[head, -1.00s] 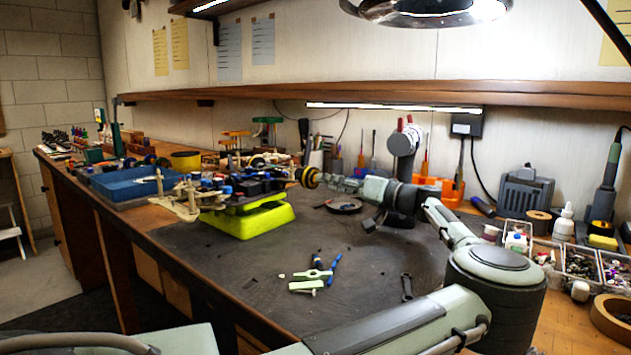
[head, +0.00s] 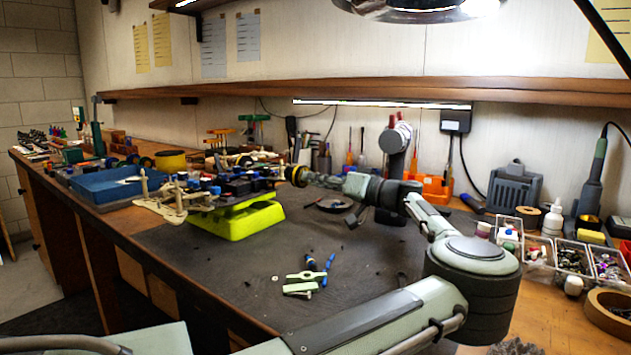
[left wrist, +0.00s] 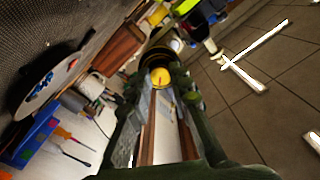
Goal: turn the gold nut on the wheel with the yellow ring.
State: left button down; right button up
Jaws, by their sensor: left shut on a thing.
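The wheel with the yellow ring (head: 296,175) is on the near right end of the dark car (head: 245,183), which sits on a yellow-green stand (head: 238,218). My left gripper (head: 309,179) reaches it from the right, its fingertips at the wheel's outer face. In the left wrist view, a round gold-yellow piece (left wrist: 160,77) shows between the fingertips with a dark rim behind it. The gripper is shut on what looks like the gold nut; the fingers hide its outline. My right gripper is not in view.
A blue tray (head: 110,187) stands left of the stand. Green and blue small tools (head: 305,281) lie on the dark mat (head: 225,268). A dish (head: 335,204) sits behind my left forearm. Parts boxes (head: 575,257) stand at the right. The mat's front part is mostly clear.

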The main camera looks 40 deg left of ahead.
pick_arm(q)
jog(key=shift+m, duration=0.3)
jog(key=m, duration=0.3)
jog(key=shift+s+m, duration=0.1)
jog(key=shift+m, duration=1.9)
jog(key=c, duration=1.4)
grip_release()
jog(key=shift+a, duration=0.1)
jog(key=shift+o, duration=0.2)
jog(key=shift+w+d, duration=0.2)
jog(key=shift+d, duration=2.9)
jog(key=shift+w+d, duration=0.25)
jog(key=shift+d, duration=0.45)
